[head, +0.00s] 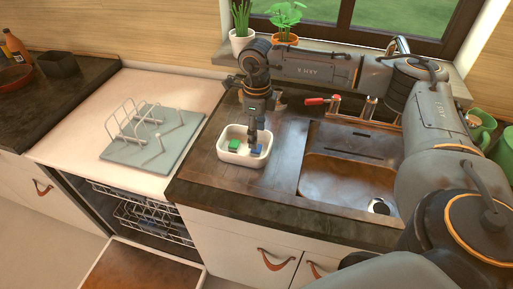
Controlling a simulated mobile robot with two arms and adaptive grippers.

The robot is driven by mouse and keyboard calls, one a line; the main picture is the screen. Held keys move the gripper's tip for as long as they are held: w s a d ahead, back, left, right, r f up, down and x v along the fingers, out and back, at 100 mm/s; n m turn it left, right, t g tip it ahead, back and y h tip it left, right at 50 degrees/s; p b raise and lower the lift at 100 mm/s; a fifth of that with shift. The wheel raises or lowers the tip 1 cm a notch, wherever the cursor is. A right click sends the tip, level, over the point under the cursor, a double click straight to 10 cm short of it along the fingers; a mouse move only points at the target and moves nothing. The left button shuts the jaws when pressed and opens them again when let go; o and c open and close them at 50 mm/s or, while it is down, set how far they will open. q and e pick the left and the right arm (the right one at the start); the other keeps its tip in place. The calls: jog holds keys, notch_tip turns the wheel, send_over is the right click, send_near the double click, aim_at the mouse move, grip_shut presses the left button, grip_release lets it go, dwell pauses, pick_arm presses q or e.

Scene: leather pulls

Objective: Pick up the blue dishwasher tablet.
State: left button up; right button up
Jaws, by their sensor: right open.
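The blue dishwasher tablet (257,149) lies in the right part of a small white tray (230,158) on the dark countertop. A green tablet (234,145) lies to its left in the same tray. My right gripper (254,142) points down into the tray, directly over the blue tablet, and is open. Its fingers hide part of the blue tablet, and I cannot tell whether they touch it. My left gripper is not in view.
A sink (345,175) lies to the right of the tray, with a red-handled brush (316,101) behind it. A drying rack on a mat (128,155) stands on the white counter at left. Two potted plants (285,22) stand on the sill. The dishwasher (140,215) is open below.

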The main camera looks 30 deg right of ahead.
aim_at(257, 150)
notch_tip(257, 150, down, 4)
jog(key=shift+f+p, duration=0.25)
jog(key=shift+p, duration=0.65)
jog(key=shift+f, duration=0.25)
jog(key=c, duration=0.9)
